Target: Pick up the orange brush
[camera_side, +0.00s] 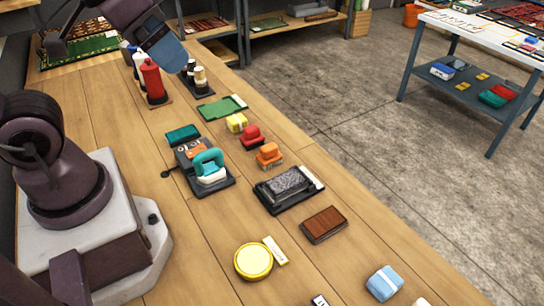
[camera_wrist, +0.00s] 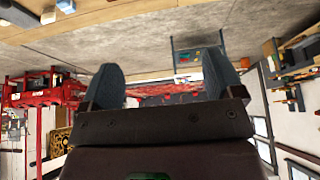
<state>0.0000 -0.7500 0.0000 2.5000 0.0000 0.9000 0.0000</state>
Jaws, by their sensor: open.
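The orange brush (camera_side: 268,155) stands on the wooden bench in the side view, with a red brush (camera_side: 252,137) just behind it. It has an orange grip on top and a bristle block below. My gripper (camera_side: 172,57) is high at the upper left of the side view, far from the orange brush and apart from it. In the wrist view, the two blue-grey fingers of my gripper (camera_wrist: 163,82) stand wide apart with nothing between them. I cannot make out the orange brush in the wrist view.
Near the orange brush are a yellow sponge (camera_side: 237,123), a teal-handled tool (camera_side: 209,166), a dark tray (camera_side: 264,196) and a brown block (camera_side: 324,224). A red bottle (camera_side: 153,81) stands upright below my gripper. The bench's right edge runs close beside the brushes.

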